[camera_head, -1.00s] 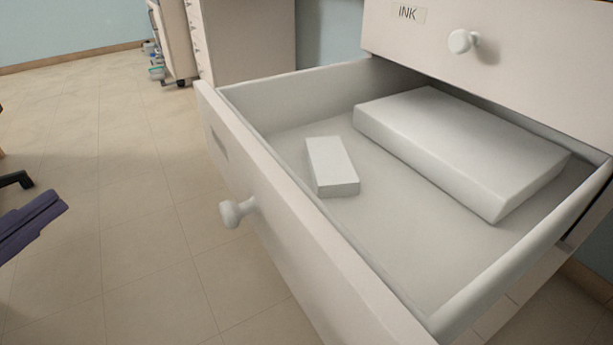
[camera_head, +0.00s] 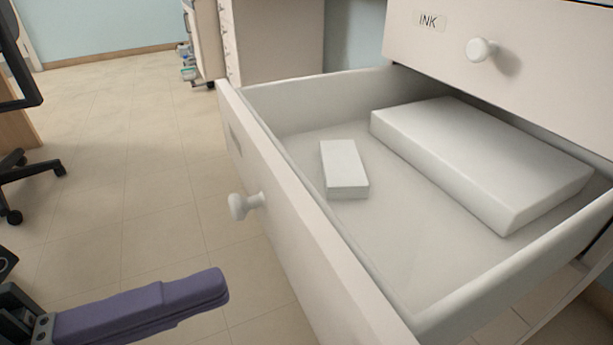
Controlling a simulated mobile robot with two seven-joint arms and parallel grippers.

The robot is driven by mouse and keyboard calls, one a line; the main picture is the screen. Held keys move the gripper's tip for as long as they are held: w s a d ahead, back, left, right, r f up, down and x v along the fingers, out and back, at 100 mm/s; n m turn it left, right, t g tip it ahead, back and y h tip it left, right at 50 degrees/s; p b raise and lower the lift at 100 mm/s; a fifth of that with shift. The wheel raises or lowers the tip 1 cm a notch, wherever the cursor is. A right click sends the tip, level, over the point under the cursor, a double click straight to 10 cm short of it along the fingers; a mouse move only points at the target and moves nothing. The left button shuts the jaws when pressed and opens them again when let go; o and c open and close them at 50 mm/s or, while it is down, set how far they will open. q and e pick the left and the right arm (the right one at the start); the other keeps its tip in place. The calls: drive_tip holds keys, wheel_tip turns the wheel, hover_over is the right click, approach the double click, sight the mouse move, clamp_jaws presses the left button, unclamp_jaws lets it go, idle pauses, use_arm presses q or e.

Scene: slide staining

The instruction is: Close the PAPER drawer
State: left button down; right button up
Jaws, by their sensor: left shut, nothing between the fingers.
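An open drawer (camera_head: 270,185) stands pulled far out below the drawer labelled INK (camera_head: 550,60). The label on the open drawer's own front is too dim and slanted to read. Its front carries a round white knob (camera_head: 243,205). Inside lie a large white slab (camera_head: 480,160) and a small white block (camera_head: 343,170). My left gripper (camera_head: 222,285) is at the lower left, in front of the drawer and lower in the picture than the knob. Its purple fingers are shut, empty and apart from the drawer front. My right gripper is not in view.
The INK drawer is shut, with a white knob (camera_head: 481,49). Another cabinet (camera_head: 275,40) stands behind. A wheeled chair base (camera_head: 30,180) is at the far left. The tiled floor (camera_head: 130,170) between is clear.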

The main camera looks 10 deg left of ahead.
sight(314, 251)
use_arm(q)
drive_tip(key=x, duration=0.6)
drive_tip(key=shift+b, duration=0.4)
drive_tip(key=shift+w+d, duration=0.1)
drive_tip(key=shift+w, duration=0.05)
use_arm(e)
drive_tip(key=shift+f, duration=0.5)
